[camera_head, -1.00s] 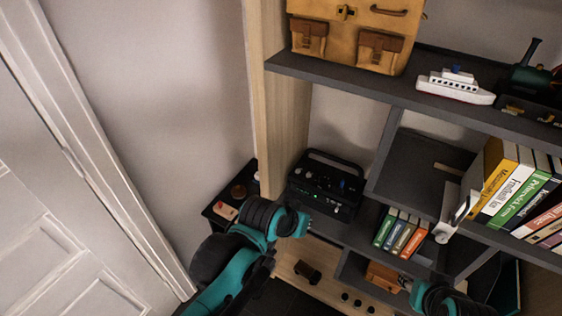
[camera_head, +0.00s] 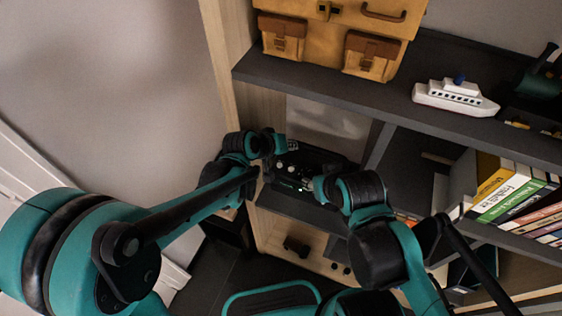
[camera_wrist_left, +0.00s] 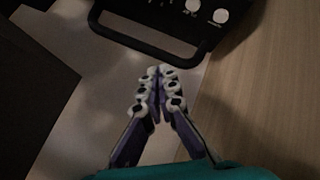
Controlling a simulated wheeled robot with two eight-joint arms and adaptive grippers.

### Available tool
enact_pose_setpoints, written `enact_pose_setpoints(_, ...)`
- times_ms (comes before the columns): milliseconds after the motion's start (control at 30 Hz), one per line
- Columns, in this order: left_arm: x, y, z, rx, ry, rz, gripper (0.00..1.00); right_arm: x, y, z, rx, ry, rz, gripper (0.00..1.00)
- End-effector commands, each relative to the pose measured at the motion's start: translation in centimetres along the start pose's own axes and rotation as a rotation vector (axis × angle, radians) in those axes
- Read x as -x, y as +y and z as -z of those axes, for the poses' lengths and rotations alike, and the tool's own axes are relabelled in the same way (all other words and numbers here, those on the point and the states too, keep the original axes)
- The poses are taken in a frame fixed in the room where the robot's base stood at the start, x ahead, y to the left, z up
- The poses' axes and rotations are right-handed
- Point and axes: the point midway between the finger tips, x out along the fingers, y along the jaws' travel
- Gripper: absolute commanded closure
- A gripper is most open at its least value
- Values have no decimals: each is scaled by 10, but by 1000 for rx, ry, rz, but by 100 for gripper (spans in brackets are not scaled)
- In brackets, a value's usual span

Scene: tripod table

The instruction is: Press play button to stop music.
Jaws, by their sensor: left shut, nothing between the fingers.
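The music player is a black radio-like box (camera_head: 298,170) with a carrying handle and small lit controls, on a dark shelf in the head view. My two arms partly cover it, and I cannot make out which control is the play button. My left gripper (camera_head: 282,146) is at its back left. In the left wrist view the shut, empty fingers (camera_wrist_left: 158,78) point toward the black handle (camera_wrist_left: 150,48), and two white knobs (camera_wrist_left: 205,10) show beyond it. My right gripper (camera_head: 311,184) is at the box's front right; its fingers are too small to judge.
A wooden post (camera_head: 226,60) stands close on the left. A dark upper shelf (camera_head: 330,88) with a tan bag (camera_head: 335,35) and a white toy ship (camera_head: 455,97) overhangs the box. Books (camera_head: 510,195) stand on the right.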

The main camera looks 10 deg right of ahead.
Motion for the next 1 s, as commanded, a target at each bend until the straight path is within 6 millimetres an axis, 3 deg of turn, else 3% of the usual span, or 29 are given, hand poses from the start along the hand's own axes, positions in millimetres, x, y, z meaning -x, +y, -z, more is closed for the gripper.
enact_pose_setpoints(467, -7, -6, -5, 0, 0, 1, 100, -7, 0, -5, 0, 0, 0, 60)
enact_pose_setpoints(1000, -56, -42, -41, 0, 0, 1, 100, -53, 0, -38, 0, 0, 0, 60)
